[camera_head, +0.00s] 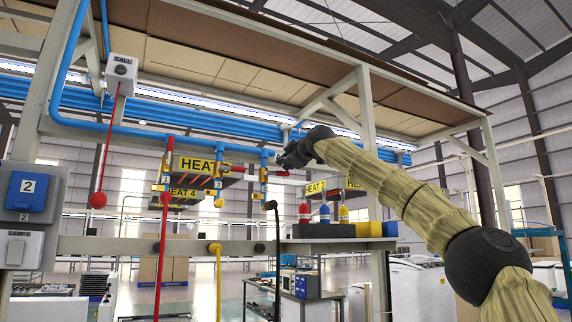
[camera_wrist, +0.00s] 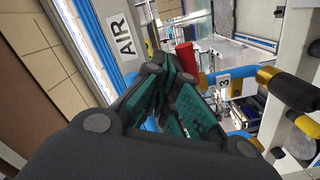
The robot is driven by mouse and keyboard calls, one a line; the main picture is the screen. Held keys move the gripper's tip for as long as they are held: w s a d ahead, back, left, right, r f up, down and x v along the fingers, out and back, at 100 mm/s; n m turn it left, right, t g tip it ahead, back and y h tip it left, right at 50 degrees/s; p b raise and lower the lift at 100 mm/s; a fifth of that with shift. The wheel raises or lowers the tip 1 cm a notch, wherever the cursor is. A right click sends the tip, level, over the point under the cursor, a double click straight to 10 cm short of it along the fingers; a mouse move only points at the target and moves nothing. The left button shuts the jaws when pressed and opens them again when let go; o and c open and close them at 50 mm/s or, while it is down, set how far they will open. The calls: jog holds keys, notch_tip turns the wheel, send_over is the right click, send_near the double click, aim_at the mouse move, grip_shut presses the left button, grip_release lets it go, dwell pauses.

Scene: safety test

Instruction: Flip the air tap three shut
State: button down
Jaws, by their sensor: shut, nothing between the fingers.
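Tap three (camera_head: 263,172) is on the rightmost blue drop pipe in the head view, above a black hose. Its red handle (camera_head: 279,173) points sideways to the right, across the pipe. In the wrist view the red handle (camera_wrist: 187,57) stands just beyond my fingertips, near a tag numbered 3 (camera_wrist: 223,83). My gripper (camera_head: 286,160) is shut and empty, just above and right of the tap in the head view. It fills the middle of the wrist view (camera_wrist: 168,68). I cannot tell whether the fingers touch the handle.
Two similar taps stand to the left, above a red hose (camera_head: 166,240) and a yellow hose (camera_head: 216,280). The blue supply pipe (camera_head: 130,128) runs overhead. An AIR label (camera_wrist: 125,40) is beside my fingers. Coloured bottles (camera_head: 325,213) stand on a shelf below my arm.

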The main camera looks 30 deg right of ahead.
jog(key=s+r+b, duration=0.2)
jog(key=s+r, duration=0.2)
jog(key=s, duration=0.6)
jog(key=shift+s+r, duration=0.15)
jog(key=shift+s, duration=0.25)
jog(key=shift+d, duration=0.1)
dwell(0.6)
